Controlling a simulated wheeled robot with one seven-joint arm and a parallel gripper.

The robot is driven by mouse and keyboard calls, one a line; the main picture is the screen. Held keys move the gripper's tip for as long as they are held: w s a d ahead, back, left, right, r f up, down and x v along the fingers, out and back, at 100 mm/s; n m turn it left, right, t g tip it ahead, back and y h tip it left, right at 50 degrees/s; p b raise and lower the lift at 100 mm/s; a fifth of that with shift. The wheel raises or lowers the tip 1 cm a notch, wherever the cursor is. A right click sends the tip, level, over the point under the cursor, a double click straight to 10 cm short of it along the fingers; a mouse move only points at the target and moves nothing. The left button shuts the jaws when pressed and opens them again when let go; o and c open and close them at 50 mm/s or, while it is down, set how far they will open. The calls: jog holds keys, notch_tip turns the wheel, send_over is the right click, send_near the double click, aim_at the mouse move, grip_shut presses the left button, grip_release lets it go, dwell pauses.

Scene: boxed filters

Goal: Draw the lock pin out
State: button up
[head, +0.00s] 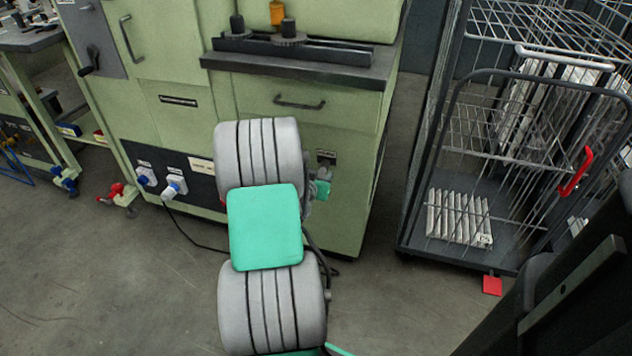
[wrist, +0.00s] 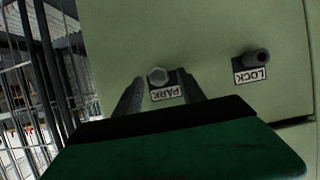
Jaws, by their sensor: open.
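The lock pin (wrist: 258,58) is a short, dark, round-ended piece sticking out of the green panel above an upside-down LOCK label (wrist: 250,75) in the wrist view. To its left, a grey hexagonal fitting (wrist: 158,75) sits above an upside-down PARK label (wrist: 168,94). My gripper (wrist: 158,90) is open, its two dark fingers on either side of the PARK fitting and label, left of the lock pin. I cannot tell how far the fingertips are from the panel. In the head view my arm hides most of this area; a small labelled patch (head: 326,157) shows beside it.
The green machine cabinet (head: 180,55) has a drawer handle (head: 300,102) and a dark ledge (head: 300,58). A wire cage trolley (head: 480,120) with a red handle (head: 577,171) stands to the right. Floor (head: 120,270) at the left is mostly clear.

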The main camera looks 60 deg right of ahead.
jog(key=shift+d, duration=0.1)
grip_shut()
dwell(0.5)
jog(key=s+a+b, duration=0.1)
jog(key=a, duration=0.5)
jog(key=shift+a, duration=0.2)
dwell(1.4)
jog(key=s+a+b, duration=0.1)
jog(key=a+b, duration=0.1)
jog(key=a, duration=0.7)
jog(key=shift+s, duration=0.2)
dwell(0.4)
